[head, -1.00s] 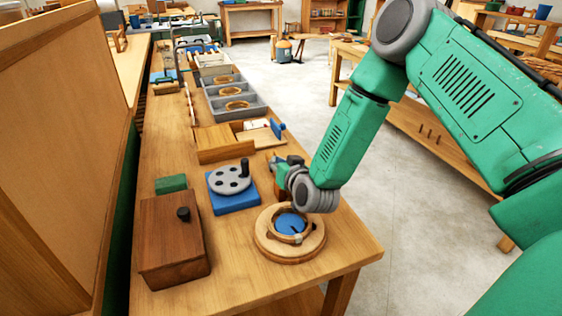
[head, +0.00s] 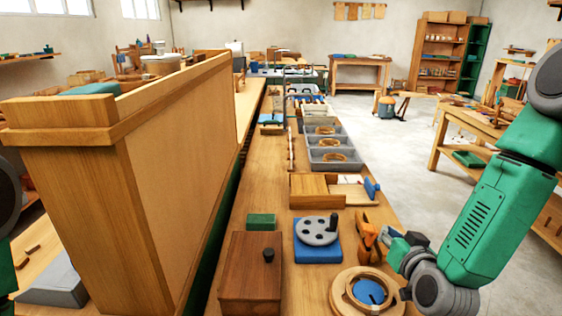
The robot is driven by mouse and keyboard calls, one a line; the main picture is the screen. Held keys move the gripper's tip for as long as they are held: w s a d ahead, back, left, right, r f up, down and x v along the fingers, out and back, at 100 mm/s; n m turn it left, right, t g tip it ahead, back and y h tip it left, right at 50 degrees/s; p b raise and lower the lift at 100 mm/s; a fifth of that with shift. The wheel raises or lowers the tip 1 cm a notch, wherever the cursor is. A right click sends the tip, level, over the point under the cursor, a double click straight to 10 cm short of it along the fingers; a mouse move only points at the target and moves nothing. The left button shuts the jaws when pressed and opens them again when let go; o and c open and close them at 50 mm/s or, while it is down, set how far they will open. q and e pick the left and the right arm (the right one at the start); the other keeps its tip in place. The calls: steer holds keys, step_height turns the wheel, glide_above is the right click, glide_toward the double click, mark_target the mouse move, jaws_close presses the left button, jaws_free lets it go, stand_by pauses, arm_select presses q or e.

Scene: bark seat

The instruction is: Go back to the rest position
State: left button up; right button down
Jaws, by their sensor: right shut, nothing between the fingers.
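My right arm comes in from the right edge in the head view. My right gripper (head: 390,238) is shut and empty near the right edge of the long workbench (head: 262,204). It shows just right of an orange-brown clamp-like tool (head: 367,236) and above and right of a round wooden ring piece (head: 345,300) with a blue centre. Whether it touches the tool is hard to tell. Only a dark and green part of my left arm shows at the left edge; my left gripper is out of view.
On the bench are a brown box with a knob (head: 250,275), a green block (head: 261,221), a grey crank disc (head: 317,230) on a blue base (head: 316,252), a wooden slide box (head: 314,186) and grey trays (head: 335,155). A tall wooden panel (head: 185,150) stands left. Open floor (head: 395,165) lies right.

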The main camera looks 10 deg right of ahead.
steer(key=s+a+f+g, duration=0.1)
steer(key=s+f+g, duration=0.1)
steer(key=s+f, duration=0.1)
steer(key=s+a+f+n+g+y, duration=0.1)
steer(key=s+a+f, duration=0.1)
steer(key=f, duration=0.3)
steer(key=s+a+f+n+g+y, duration=0.1)
steer(key=s+a+f+g, duration=0.1)
steer(key=s+f, duration=0.2)
steer(key=shift+s+f+g, duration=0.3)
steer(key=shift+s+f, duration=0.1)
steer(key=shift+f, duration=0.05)
steer(key=s+a+f+n+g+b, duration=0.1)
steer(key=s+f+g, duration=0.3)
steer(key=s, duration=0.6)
steer(key=s+a+f+n+g+b, duration=0.1)
steer(key=s+f+g, duration=0.3)
steer(key=s+f, duration=0.4)
steer(key=s+a+n, duration=0.1)
steer(key=s, duration=0.1)
steer(key=shift+s+g+y+b, duration=0.3)
steer(key=shift+s+g+b, duration=0.1)
